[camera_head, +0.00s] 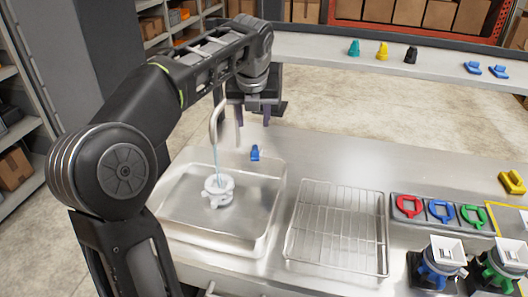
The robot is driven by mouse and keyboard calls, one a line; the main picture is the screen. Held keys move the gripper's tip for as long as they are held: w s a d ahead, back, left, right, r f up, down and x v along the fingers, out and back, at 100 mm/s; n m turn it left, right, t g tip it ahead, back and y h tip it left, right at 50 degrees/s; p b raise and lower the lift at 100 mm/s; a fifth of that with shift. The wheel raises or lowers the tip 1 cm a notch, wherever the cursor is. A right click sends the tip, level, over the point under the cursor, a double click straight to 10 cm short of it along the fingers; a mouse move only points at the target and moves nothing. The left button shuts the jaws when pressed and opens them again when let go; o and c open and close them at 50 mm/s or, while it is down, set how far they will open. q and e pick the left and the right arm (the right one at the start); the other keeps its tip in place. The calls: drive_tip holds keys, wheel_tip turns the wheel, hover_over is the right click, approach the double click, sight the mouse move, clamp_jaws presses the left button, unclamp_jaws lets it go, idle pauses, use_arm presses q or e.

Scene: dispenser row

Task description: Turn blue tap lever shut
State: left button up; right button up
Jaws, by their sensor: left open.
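The blue tap lever (254,153) stands at the back rim of the steel sink (172,212), right of the curved tap spout (213,128). A thin pale-blue stream falls from the spout into a white fitting (218,189) in the basin. My left gripper (252,122) points down above the blue lever, its two dark fingers spread apart with nothing between them. It appears apart from the lever. My left arm hides part of the spout's surroundings. My right gripper is not in view.
A wire rack (337,228) lies right of the sink. Red, blue and green ring-handled pieces sit in a dark tray (440,225) farther right, with blue and green dispensers (437,262) in front. A raised back shelf (330,51) carries small coloured pieces. The counter behind the rack is clear.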

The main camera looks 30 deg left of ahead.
use_arm(q)
drive_tip(key=b, duration=0.5)
approach(255, 155)
drive_tip(key=shift+f, duration=0.1)
drive_tip(key=shift+x, duration=3.85)
drive_tip(key=shift+c, duration=0.3)
clamp_jaws()
